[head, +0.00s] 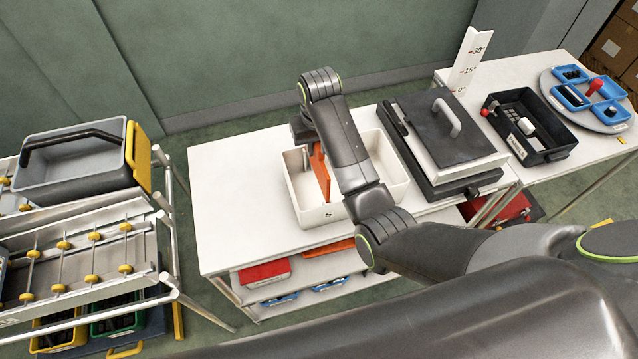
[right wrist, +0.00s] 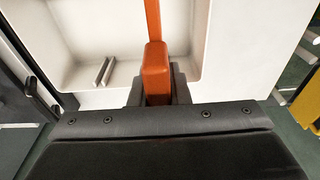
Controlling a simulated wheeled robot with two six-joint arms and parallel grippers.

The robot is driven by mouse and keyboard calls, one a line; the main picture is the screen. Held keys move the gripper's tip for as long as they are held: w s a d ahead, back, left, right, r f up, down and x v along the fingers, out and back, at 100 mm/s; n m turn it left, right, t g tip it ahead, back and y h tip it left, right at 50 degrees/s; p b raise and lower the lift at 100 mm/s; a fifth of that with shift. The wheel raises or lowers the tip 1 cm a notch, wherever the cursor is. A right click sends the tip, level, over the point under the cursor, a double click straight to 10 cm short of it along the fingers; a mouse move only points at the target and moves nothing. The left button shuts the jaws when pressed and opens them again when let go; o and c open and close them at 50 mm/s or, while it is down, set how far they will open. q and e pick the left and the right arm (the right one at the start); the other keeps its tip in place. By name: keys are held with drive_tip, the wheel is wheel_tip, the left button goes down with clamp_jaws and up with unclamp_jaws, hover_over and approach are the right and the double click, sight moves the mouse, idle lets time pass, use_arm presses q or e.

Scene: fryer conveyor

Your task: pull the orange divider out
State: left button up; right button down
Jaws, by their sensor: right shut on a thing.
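The orange divider (head: 320,173) stands upright in the white bin (head: 300,213) marked S, on the white table. Its handle end (right wrist: 155,72) shows large in the right wrist view, with a thin orange part running up from it. My right gripper (right wrist: 157,90) is shut on the divider, its dark fingers on both sides of the handle. In the head view my right arm comes over the bin and hides part of the divider and the gripper's fingers. My left gripper is not in view.
A black press with a grey handle (head: 445,118) stands right of the bin. A black tray (head: 540,152) and a round plate with blue trays (head: 622,112) are farther right. A roller rack with a grey crate (head: 70,175) is at left. The table left of the bin is clear.

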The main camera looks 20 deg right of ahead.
drive_tip(key=shift+r, duration=1)
drive_tip(key=shift+r, duration=1.5)
